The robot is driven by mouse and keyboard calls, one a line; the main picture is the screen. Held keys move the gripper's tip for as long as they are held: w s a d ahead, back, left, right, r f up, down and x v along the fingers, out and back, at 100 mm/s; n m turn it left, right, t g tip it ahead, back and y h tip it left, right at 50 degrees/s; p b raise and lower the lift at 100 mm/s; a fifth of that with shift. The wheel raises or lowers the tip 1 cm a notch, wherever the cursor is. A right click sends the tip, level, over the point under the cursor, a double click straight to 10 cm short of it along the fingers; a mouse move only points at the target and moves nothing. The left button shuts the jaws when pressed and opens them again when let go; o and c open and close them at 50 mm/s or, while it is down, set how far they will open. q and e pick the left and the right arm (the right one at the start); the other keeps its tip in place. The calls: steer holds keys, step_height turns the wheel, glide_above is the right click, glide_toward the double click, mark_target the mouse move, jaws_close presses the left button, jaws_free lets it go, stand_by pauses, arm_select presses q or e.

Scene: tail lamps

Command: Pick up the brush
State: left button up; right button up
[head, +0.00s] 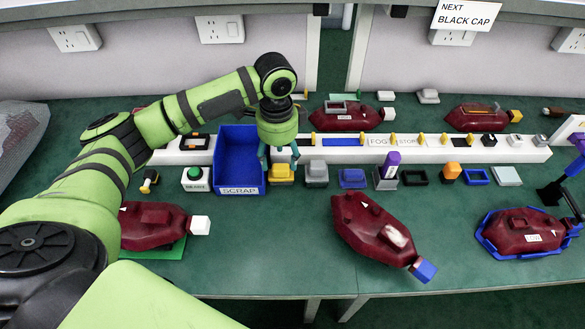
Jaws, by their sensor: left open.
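I cannot pick out the brush with certainty. A small dark item with a brown end (554,112) lies at the far right back, too small to identify. A short black and yellow item (150,180) stands left of the green button box. My left gripper (280,158) points down with its teal fingers apart, just right of the blue SCRAP bin (239,152). A yellow block (281,174) is directly below or between the fingertips; I cannot tell if they touch it. My right gripper does not show.
Dark red lamps lie at the left (150,226), middle (375,225) and right (520,230), the right one in a blue frame. More lie behind the white rail (440,150). Several small blocks line the rail's front. Green table (270,235) is bare between left and middle lamps.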

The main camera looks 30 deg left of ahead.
mark_target(283, 170)
arm_select(q)
steer(key=shift+f+b, duration=0.35)
steer(key=shift+f, duration=0.4)
step_height(283, 170, down, 2)
steer(key=shift+w+f, duration=0.15)
steer(key=shift+f, duration=0.05)
steer(key=f, duration=0.4)
steer(key=shift+w+d+f+p, duration=0.1)
steer(key=shift+d+f+p, duration=0.1)
steer(key=shift+p, duration=0.1)
steer(key=shift+f, duration=0.15)
steer(key=c, duration=0.9)
steer(key=shift+c, duration=0.2)
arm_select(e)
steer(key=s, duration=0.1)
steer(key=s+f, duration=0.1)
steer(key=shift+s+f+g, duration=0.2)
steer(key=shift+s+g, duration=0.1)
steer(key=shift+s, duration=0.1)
